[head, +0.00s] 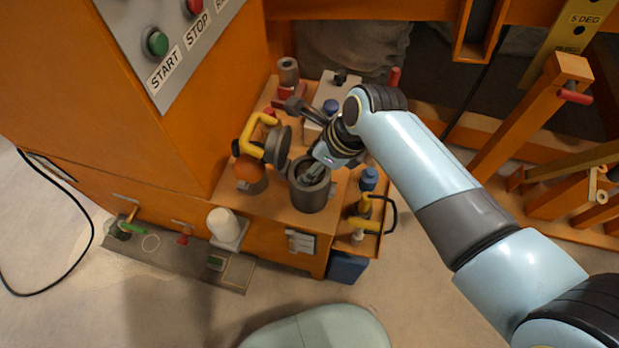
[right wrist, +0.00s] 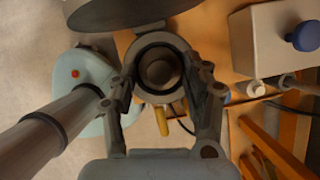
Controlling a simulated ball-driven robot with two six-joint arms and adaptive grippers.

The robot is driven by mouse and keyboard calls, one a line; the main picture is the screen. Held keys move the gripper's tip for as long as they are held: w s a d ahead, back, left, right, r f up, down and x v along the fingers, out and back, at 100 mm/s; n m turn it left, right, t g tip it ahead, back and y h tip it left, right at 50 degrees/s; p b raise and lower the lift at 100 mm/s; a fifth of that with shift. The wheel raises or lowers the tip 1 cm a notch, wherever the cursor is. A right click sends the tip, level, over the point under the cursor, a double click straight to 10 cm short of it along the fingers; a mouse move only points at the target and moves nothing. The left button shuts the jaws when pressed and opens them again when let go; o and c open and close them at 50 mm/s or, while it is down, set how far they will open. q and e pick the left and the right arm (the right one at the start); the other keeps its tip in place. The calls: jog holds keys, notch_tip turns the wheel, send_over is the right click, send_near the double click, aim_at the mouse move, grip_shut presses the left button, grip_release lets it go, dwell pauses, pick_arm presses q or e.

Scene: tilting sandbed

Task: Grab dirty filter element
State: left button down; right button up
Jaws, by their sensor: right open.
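A dark grey open-topped cylindrical housing (head: 308,197) stands upright on the orange bench ledge. In the right wrist view a round dark piece, apparently the dirty filter element (right wrist: 160,72), sits inside the housing's ring. In the head view my gripper hides most of the housing's mouth. My right gripper (head: 313,172) is open and points down at the mouth. In the right wrist view its fingers (right wrist: 160,88) stand on either side of the round piece; contact cannot be told. My left gripper is not in view.
A yellow-handled tool (head: 258,135) stands close left of the housing. A pale box with a blue knob (head: 330,106) is behind. A tray with bottles (head: 369,180) is at the right.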

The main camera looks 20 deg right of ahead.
jog(key=shift+c, duration=0.2)
grip_shut()
jog(key=shift+r, duration=0.2)
dwell(0.4)
